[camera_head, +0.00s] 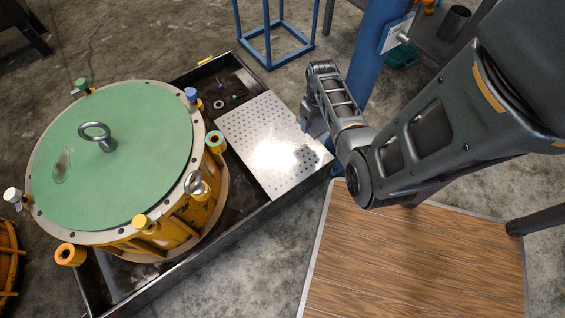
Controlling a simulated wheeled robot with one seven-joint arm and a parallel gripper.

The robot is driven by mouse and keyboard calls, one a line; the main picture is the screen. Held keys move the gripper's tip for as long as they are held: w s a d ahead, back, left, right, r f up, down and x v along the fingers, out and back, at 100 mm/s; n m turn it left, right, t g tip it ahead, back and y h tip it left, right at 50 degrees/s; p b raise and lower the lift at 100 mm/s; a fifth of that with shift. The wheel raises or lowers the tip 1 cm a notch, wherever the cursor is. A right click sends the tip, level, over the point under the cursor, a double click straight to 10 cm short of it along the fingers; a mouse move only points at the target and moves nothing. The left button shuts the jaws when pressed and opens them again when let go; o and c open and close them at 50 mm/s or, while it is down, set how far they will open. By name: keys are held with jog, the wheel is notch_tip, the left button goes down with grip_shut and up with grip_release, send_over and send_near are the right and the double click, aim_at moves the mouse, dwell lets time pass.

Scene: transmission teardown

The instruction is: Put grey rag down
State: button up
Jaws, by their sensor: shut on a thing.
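My arm comes in from the upper right, bends near the middle, and ends at my gripper (312,122) beside the right part of the perforated plate. My gripper is small in view and its fingers are largely hidden by my own wrist. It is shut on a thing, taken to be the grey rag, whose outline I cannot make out. No grey rag shows lying elsewhere in view.
A yellow transmission housing with a green lid (120,185) and lifting eyes stands in a black tray (215,278). A bright perforated plate (255,125) lies in the tray. A wood-topped surface (410,265) at lower right is clear. A blue post (372,50) and blue frame (240,35) stand behind.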

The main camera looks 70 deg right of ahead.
jog(key=shift+w+f, duration=0.15)
jog(key=shift+w, duration=0.25)
jog(key=b, duration=0.3)
send_over(289, 163)
notch_tip(289, 163, down, 7)
jog(key=shift+r, duration=0.15)
jog(key=shift+f+b, duration=1)
jog(key=shift+f, duration=0.95)
jog(key=shift+f, duration=0.1)
jog(key=o, duration=0.9)
jog(key=shift+o, duration=0.2)
